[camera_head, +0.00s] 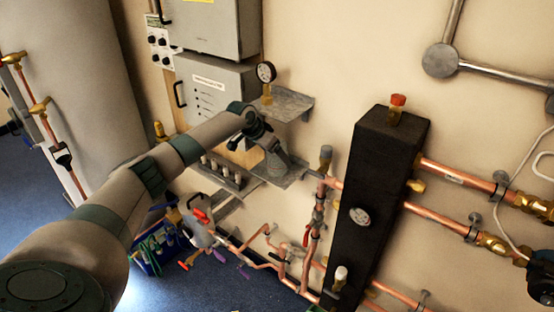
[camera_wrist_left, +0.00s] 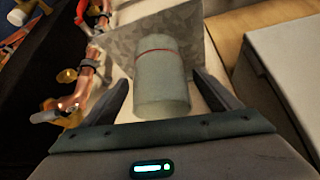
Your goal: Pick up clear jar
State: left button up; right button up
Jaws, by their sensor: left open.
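The clear jar (camera_wrist_left: 162,85) looks like a pale, translucent grey-green cylinder with a thin red line around its upper part. In the left wrist view it stands between the two fingers of my left gripper (camera_wrist_left: 162,92), which is open. A gap shows between the jar and each finger. In the head view my left gripper (camera_head: 277,166) is over the lower metal shelf (camera_head: 292,180). I cannot make out the jar there; the gripper and wrist seem to hide it. My right gripper is not in view.
An upper metal shelf (camera_head: 292,105) with a pressure gauge (camera_head: 266,73) sits just above my left wrist. A black manifold block (camera_head: 385,165) and copper pipes (camera_head: 455,172) are to the right. Grey wall boxes (camera_head: 212,90) are behind the arm. Pipework (camera_head: 268,252) runs below.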

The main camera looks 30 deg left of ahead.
pick_arm(q)
jog(key=shift+w+f, duration=0.4)
jog(key=shift+f, duration=0.15)
jog(key=c, duration=1)
jog(key=shift+c, duration=0.7)
jog(key=shift+r, duration=0.1)
